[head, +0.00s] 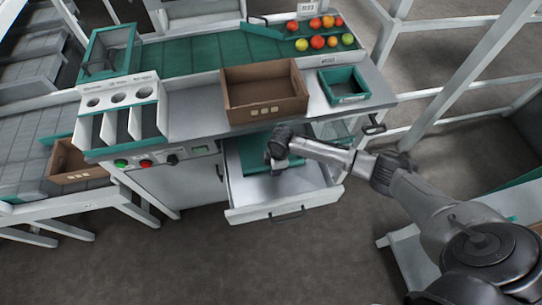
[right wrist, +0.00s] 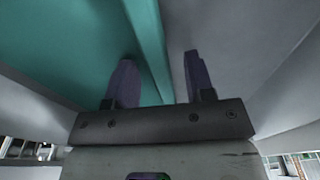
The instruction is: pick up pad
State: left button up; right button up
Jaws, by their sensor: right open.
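The green pad (head: 254,150) lies in the open drawer (head: 290,208) under the worktop; my right gripper hides part of it. It also fills the left of the right wrist view (right wrist: 60,45), with its raised edge running between my two fingers. My right gripper (head: 277,166) reaches down into the drawer. In the right wrist view my right gripper (right wrist: 160,75) is open, one finger over the green side and one over the grey side. I cannot tell whether either finger touches the pad. My left gripper is not in view.
A brown box (head: 262,96) and a small green tray (head: 345,87) stand on the worktop above the drawer. A white-framed rack (head: 455,85) stands on the right. The floor in front is clear.

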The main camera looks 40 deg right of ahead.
jog(key=shift+c, duration=0.2)
jog(key=c, duration=0.6)
grip_shut()
jog(key=shift+r, duration=0.15)
